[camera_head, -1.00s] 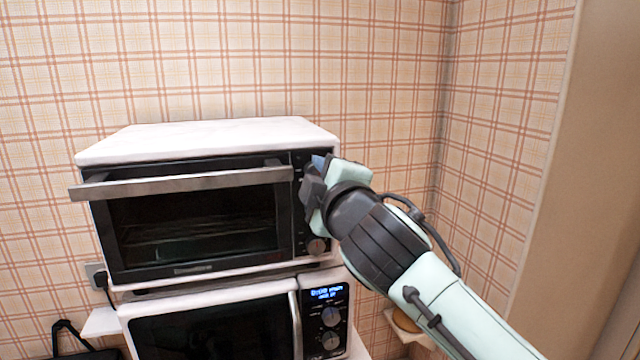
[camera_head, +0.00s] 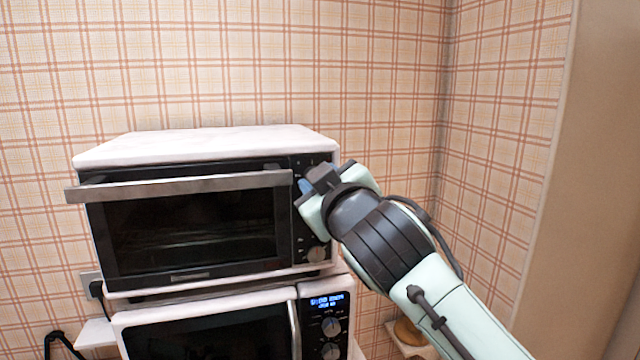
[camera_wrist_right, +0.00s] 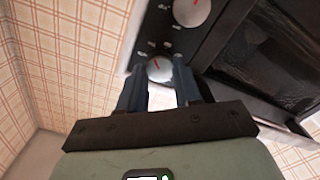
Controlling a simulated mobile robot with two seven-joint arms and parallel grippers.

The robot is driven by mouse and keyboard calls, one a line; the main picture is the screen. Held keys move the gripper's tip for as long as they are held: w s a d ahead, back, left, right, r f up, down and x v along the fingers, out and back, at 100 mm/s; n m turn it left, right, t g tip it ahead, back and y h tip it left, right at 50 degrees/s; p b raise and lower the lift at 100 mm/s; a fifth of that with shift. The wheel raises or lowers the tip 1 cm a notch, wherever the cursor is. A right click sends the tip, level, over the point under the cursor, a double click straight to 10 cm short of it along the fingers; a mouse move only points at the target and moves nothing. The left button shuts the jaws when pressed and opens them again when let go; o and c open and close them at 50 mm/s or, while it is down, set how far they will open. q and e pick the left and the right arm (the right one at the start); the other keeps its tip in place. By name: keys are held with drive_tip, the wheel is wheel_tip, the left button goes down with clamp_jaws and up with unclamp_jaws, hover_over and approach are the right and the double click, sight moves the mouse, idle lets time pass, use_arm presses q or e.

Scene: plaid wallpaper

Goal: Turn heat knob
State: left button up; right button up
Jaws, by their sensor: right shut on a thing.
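The toaster oven (camera_head: 205,140) has a black control panel on its right side. In the right wrist view, a round light-grey knob (camera_wrist_right: 158,68) with a red mark sits between the fingertips of my right gripper (camera_wrist_right: 162,72). My right gripper (camera_head: 306,187) is shut on this upper knob, which the gripper mostly hides in the head view. Another light knob (camera_wrist_right: 190,10) with a red mark shows farther along the panel. A lower knob (camera_head: 316,254) is visible below my gripper in the head view. My left gripper is out of view.
The oven door has a long metal handle (camera_head: 180,186) jutting out left of my gripper. A microwave (camera_head: 210,325) with a lit display and knobs stands beneath. The plaid wall (camera_head: 400,80) is behind; there is free room to the right.

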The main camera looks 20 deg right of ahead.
idle(0.4)
drive_tip(key=o, duration=0.8)
drive_tip(key=shift+c, duration=0.2)
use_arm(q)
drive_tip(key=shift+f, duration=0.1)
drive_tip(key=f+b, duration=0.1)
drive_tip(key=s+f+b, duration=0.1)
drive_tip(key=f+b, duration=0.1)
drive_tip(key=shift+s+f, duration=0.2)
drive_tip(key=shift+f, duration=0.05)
use_arm(e)
drive_tip(key=s, duration=1.3)
drive_tip(key=shift+s+d, duration=0.2)
